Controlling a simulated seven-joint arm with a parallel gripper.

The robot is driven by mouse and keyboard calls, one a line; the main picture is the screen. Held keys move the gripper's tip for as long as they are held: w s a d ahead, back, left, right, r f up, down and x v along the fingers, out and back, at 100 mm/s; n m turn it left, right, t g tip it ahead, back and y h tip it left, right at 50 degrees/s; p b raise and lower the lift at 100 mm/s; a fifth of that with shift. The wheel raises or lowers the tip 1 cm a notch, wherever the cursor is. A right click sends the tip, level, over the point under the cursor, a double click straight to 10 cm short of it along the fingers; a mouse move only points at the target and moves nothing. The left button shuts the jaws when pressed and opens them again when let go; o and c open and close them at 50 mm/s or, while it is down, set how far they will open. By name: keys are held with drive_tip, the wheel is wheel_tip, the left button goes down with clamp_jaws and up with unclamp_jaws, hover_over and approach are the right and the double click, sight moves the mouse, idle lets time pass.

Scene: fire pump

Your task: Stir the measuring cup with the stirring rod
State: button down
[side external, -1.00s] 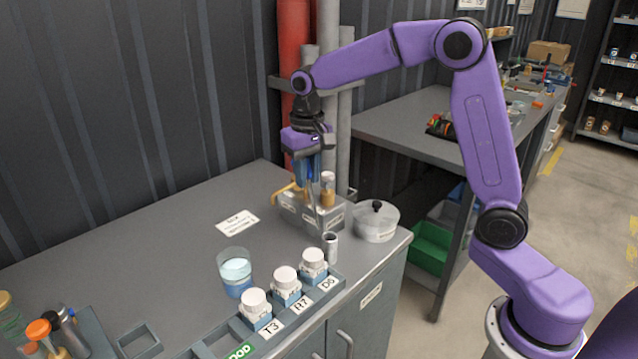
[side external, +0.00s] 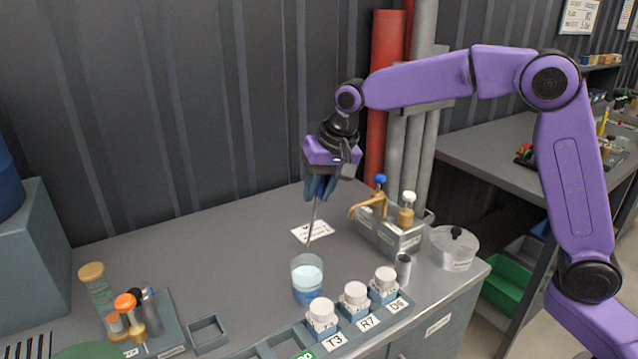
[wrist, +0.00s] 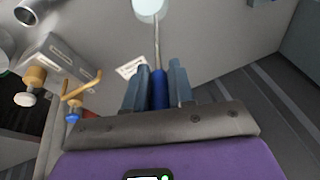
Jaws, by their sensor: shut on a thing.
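The measuring cup (side external: 307,284) is a clear beaker with blue liquid, standing on the grey bench; in the wrist view it shows at the top edge (wrist: 148,8), partly cut off. My gripper (side external: 320,188) is shut on the stirring rod (side external: 313,222), gripping its blue handle (wrist: 159,88). The thin rod hangs down, slightly tilted, above the bench behind the cup. Its tip appears just above the cup's rim in the side view and meets the cup's edge in the wrist view. I cannot tell its exact depth relative to the cup.
A grey holder block (side external: 388,232) with brass fittings stands to the right, near a lidded clear jar (side external: 453,250) and a small metal tube (side external: 403,268). White-capped bottles (side external: 355,294) sit in a labelled rack in front.

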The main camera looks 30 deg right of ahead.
wheel_tip(320, 180, down, 13)
drive_tip(key=shift+a+r, duration=0.15)
drive_tip(key=shift+a, duration=0.15)
idle(1.2)
idle(0.4)
